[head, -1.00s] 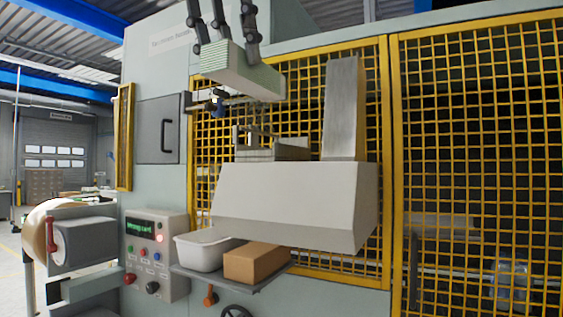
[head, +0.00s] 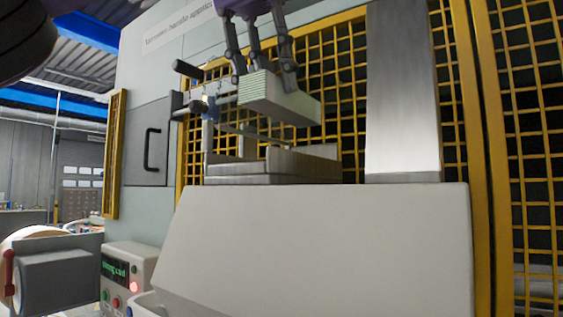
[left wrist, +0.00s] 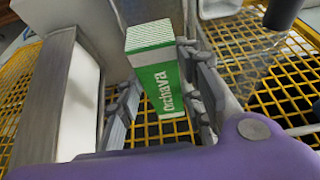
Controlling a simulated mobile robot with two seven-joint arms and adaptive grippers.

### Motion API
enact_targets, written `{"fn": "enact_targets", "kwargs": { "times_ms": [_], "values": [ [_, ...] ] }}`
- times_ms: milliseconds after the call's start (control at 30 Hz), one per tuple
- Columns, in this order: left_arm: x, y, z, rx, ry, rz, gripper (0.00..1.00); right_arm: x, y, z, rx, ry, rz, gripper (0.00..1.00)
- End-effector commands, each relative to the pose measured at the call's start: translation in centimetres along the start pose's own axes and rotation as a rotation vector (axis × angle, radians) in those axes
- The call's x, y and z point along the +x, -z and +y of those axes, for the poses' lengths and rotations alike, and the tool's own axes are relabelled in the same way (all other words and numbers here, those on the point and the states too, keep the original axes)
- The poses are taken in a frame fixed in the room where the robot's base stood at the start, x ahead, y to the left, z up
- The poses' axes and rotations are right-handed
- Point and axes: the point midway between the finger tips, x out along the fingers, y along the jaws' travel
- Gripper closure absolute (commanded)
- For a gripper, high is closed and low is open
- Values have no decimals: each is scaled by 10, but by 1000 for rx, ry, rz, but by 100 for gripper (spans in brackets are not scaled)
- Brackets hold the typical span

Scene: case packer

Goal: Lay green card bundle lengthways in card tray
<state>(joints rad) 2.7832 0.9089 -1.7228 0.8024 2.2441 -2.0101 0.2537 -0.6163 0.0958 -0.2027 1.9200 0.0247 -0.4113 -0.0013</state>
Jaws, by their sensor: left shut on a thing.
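The green card bundle (head: 282,98) shows white and green striped edges in the head view. In the left wrist view its green face (left wrist: 160,90) carries white lettering. My left gripper (head: 265,78) is shut on the bundle and holds it in the air, roughly level. The card tray (head: 275,165) is the grey, low-walled holder on top of the pale housing. The bundle hangs above the tray, apart from it. The inside of the tray is mostly hidden by its near wall. My right gripper is not in view.
The pale sloped housing (head: 325,245) fills the lower middle. A tall metal column (head: 403,90) stands right of the tray. A metal bar with a dark knob (head: 188,69) is left of the bundle. Yellow mesh guarding (head: 520,150) lies behind and to the right.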

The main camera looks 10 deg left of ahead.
Motion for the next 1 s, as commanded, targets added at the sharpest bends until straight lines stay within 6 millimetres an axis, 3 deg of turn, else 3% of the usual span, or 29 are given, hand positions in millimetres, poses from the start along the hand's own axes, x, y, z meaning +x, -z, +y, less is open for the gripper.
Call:
{"fn": "enact_targets", "kwargs": {
  "times_ms": [300,633,800,1000],
  "values": [
    [36,-14,-2,2,-1,0,96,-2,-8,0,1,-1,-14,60],
    [58,-24,-2,-1,1,4,96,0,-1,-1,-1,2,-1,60],
    [78,-32,-2,0,0,3,96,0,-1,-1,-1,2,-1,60],
    [85,-36,-1,-3,1,8,96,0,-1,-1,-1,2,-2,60]
  ]
}}
